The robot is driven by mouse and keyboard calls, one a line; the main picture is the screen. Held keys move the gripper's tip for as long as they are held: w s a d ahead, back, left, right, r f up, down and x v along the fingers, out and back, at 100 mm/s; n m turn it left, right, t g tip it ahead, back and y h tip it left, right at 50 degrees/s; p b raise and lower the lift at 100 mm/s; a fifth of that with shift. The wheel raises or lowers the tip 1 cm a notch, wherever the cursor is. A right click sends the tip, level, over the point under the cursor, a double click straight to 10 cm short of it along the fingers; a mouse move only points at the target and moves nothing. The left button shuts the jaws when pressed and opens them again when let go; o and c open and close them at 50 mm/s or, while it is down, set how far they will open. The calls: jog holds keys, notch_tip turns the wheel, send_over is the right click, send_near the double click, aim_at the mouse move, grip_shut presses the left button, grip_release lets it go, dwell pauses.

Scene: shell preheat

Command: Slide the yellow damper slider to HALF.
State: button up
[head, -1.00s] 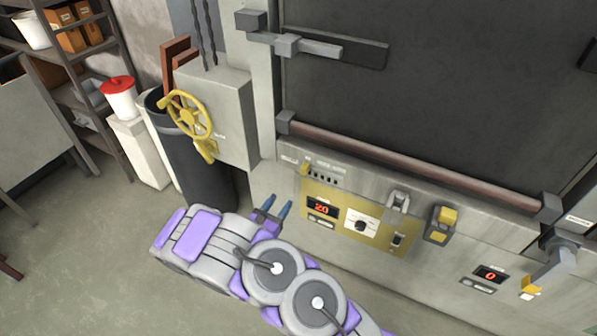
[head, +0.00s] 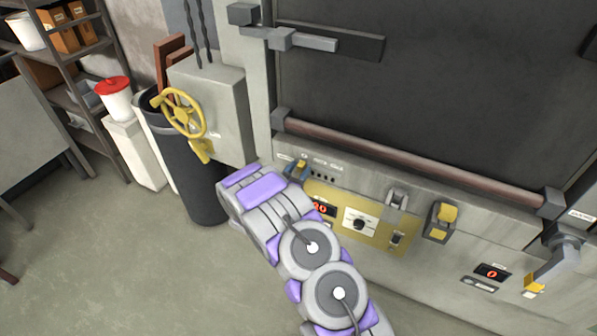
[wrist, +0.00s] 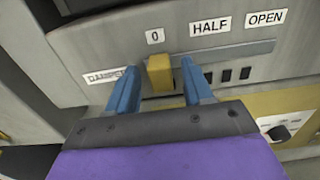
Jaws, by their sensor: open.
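The yellow damper slider (wrist: 160,72) is a small block at the left end of its slot, below the "0" label (wrist: 155,37) in the wrist view. The HALF label (wrist: 210,26) and the OPEN label (wrist: 266,19) are to its right along the same panel. My gripper (wrist: 158,82) is open, with one blue finger on each side of the slider. I cannot tell whether either finger touches it. In the head view my gripper (head: 297,168) is at the panel's upper left, and the fingers mostly cover the slider.
Below is a brass panel (head: 382,237) with a red display and a dial. A yellow switch (head: 440,221) and a grey latch (head: 397,199) are to the right. A yellow handwheel (head: 183,113) and a dark bin (head: 190,165) stand left. The slot right of the slider looks clear.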

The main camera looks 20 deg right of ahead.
jog(key=shift+c, duration=0.4)
jog(key=shift+r, duration=0.1)
grip_shut()
